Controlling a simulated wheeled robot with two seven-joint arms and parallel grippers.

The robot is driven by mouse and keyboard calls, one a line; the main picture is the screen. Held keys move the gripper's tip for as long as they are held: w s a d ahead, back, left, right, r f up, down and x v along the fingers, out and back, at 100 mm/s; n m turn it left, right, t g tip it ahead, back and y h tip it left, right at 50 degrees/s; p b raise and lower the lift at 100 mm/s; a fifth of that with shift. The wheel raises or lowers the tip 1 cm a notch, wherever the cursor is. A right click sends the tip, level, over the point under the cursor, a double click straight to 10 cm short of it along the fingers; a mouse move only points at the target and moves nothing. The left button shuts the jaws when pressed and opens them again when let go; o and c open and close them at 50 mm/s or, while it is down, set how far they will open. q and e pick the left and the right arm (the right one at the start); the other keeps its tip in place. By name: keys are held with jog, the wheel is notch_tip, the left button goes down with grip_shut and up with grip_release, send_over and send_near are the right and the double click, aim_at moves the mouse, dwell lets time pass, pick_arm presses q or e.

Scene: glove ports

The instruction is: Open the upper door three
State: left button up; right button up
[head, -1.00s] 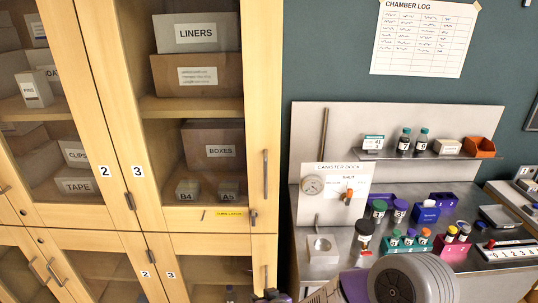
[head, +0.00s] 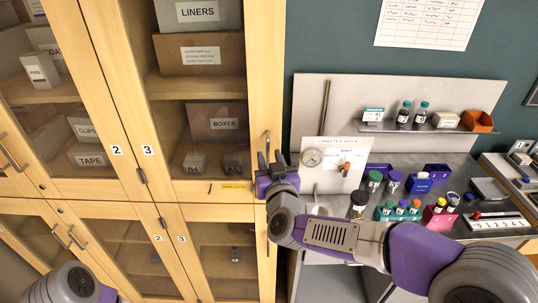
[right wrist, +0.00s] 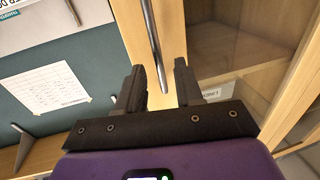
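Upper door three (head: 264,60) is a glass door in a light wood frame, marked 3, and looks shut. Its upright bar handle (head: 267,145) is near the frame's right edge. My right gripper (head: 270,158) is at the lower part of this handle. In the right wrist view the gripper (right wrist: 162,75) is open, and the handle (right wrist: 154,40) runs down towards the gap between its two fingers. I cannot tell whether a finger touches the handle. Part of my left arm shows at the bottom left of the head view; its gripper is out of view.
Boxes such as the LINERS box (head: 198,12) stand on shelves behind the glass. Lower door three (head: 264,236) is below, and upper door two (head: 95,80) is to the left. A metal bench (head: 440,205) with bottles and racks stands right of the cabinet, under my right arm.

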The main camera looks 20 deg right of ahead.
jog(key=shift+w, duration=0.75)
grip_shut()
dwell(0.9)
